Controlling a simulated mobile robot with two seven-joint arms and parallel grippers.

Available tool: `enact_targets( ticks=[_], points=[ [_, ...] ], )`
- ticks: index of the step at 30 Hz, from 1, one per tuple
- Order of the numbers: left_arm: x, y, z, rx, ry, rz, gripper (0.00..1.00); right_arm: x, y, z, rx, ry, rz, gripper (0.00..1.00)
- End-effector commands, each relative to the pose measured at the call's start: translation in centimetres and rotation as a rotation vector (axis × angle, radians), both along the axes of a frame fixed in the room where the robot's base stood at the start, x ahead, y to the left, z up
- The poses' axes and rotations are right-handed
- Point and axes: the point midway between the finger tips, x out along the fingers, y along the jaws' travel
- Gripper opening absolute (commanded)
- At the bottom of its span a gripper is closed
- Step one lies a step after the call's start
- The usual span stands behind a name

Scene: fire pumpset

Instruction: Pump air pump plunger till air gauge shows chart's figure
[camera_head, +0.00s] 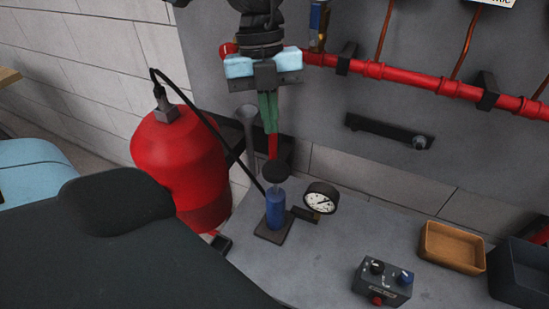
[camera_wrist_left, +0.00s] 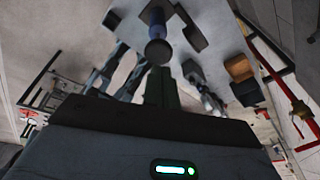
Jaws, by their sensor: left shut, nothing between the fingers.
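The air pump is a blue cylinder (camera_head: 276,208) on a dark base plate, with a black round plunger knob (camera_head: 275,173) on top. The knob also shows in the left wrist view (camera_wrist_left: 158,52). The air gauge (camera_head: 321,200), with a white dial, stands just right of the pump; its figures are too small to read. My left gripper (camera_head: 270,128) points down just above the knob, its green fingers shut and empty. In the left wrist view its fingers (camera_wrist_left: 161,86) end close to the knob; contact cannot be told. My right gripper is not seen. No readable chart shows.
A red tank (camera_head: 182,158) with a black hose stands left of the pump. A control box (camera_head: 383,283) with knobs, a wooden tray (camera_head: 453,247) and a dark bin (camera_head: 520,277) are to the right. A red pipe (camera_head: 400,78) crosses the grey panel behind.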

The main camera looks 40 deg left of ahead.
Motion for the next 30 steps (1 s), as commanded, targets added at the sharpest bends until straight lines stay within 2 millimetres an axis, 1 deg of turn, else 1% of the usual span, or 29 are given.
enact_targets(
  ticks=[1, 4, 6, 10, 23, 26, 30],
  points=[
    [-0.3, -0.1, 0.4, 0.009, 0.012, 0.063, 0.00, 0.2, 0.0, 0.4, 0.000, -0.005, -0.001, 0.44],
    [-0.7, -0.2, 0.5, 0.021, 0.036, 0.178, 0.00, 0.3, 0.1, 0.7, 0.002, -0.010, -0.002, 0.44],
    [-0.8, -0.3, 0.5, 0.026, 0.049, 0.240, 0.00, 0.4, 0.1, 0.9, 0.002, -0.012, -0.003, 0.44],
    [-1.0, -0.3, 0.5, 0.035, 0.066, 0.309, 0.00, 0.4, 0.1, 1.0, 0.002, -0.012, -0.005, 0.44],
    [-1.1, -0.4, 0.4, 0.036, 0.071, 0.328, 0.00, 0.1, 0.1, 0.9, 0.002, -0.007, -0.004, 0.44],
    [-1.1, -0.4, 0.0, 0.036, 0.073, 0.328, 0.00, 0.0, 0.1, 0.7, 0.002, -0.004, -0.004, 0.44],
    [-1.3, -0.7, -1.3, 0.036, 0.074, 0.327, 0.00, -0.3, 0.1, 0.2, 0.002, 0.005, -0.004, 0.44]
  ],
)
